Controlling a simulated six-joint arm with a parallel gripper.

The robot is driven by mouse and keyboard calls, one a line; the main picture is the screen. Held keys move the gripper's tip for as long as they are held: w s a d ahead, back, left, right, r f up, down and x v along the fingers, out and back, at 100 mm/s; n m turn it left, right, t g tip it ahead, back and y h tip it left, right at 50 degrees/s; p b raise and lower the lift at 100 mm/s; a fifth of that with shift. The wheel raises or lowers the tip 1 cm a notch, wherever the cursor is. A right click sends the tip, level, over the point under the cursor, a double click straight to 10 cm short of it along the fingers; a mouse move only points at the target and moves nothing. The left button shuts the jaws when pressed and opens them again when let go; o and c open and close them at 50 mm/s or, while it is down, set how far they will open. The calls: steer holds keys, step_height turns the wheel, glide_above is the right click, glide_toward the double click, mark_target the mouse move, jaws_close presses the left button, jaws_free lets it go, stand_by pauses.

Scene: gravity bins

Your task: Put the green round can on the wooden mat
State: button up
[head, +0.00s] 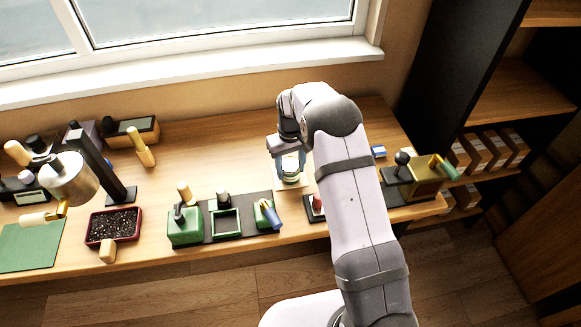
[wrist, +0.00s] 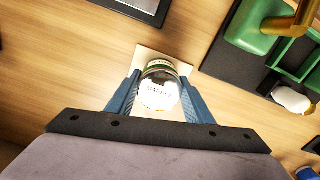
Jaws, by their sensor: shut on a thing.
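My gripper (head: 289,160) is shut on the green round can (head: 291,178), with its blue fingers on either side of the can. In the wrist view the can (wrist: 160,90) shows a pale, lettered top and a green band between the fingers. The wooden mat (wrist: 146,58) is a pale square directly beneath the can. In the head view a pale edge of the mat (head: 279,187) shows around the can's base. The can looks upright and over the mat; I cannot tell whether it touches it.
Green bins (head: 186,232) on a dark strip stand in front and to the left. A red-rimmed tray of dark grains (head: 113,227) is farther left. A brass-coloured box (head: 422,185) stands at the right. The bench (head: 225,150) behind the bins is largely clear.

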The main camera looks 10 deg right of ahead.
mark_target(290, 165)
steer(key=shift+f, duration=0.45)
steer(key=o, duration=1.6)
steer(key=shift+r+b, duration=0.1)
steer(key=shift+b, duration=0.2)
steer(key=shift+r+b, duration=1.35)
steer(key=shift+r, duration=2.2)
